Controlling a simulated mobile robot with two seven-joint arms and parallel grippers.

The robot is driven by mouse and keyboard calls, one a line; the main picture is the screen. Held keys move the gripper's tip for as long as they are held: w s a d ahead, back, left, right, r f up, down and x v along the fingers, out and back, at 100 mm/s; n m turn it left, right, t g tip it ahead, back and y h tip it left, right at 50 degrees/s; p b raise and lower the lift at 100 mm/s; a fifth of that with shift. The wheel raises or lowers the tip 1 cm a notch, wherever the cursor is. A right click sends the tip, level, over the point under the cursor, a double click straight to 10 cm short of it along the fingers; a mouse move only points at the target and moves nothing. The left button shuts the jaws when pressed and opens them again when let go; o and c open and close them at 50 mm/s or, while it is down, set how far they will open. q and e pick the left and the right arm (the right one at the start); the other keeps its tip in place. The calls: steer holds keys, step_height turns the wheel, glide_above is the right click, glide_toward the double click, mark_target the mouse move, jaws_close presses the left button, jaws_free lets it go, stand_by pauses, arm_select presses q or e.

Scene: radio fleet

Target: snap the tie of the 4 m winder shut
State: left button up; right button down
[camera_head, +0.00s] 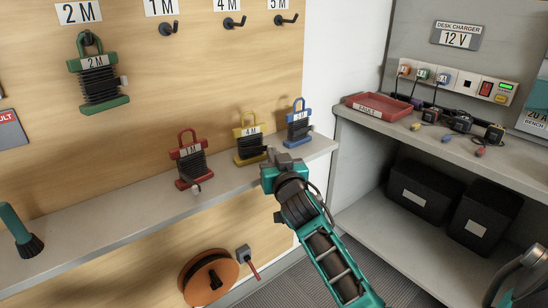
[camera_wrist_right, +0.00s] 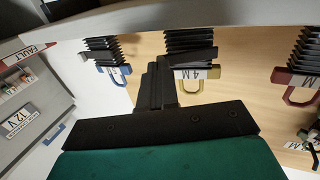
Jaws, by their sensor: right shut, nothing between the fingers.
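The 4 M winder (camera_head: 247,149) is yellow with a black coil and stands on the shelf between the red and blue winders. In the right wrist view, which is upside down, its yellow handle (camera_wrist_right: 194,86) and label show just beyond my fingers. A dark flap (camera_wrist_right: 194,57) lies across its coil and sticks out to one side; I cannot tell whether this tie is fastened. My right gripper (camera_head: 270,157) is shut and empty, at the front right of this winder. Whether it touches the winder is unclear.
The red 1 M winder (camera_head: 190,163) and blue winder (camera_head: 298,125) stand close on either side on the narrow shelf (camera_head: 110,222). A green 2 M winder (camera_head: 98,83) hangs above. A red tray (camera_head: 380,106) and charger leads are on the right bench.

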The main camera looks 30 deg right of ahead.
stand_by(0.3)
steer(key=y+p, duration=0.1)
steer(key=n+p, duration=0.1)
steer(key=p, duration=0.1)
steer(key=shift+w+d+r+y, duration=0.25)
steer(key=shift+w+d+y, duration=0.1)
steer(key=shift+d+y, duration=0.05)
steer(key=shift+w+d+n+t+y+p, duration=0.15)
steer(key=shift+d+n+t+y+p, duration=0.05)
steer(key=shift+n+t+y+p, duration=0.1)
steer(key=shift+w+d+f, duration=0.2)
steer(key=shift+w+d, duration=0.05)
steer(key=shift+w, duration=0.1)
steer(key=shift+s, duration=0.15)
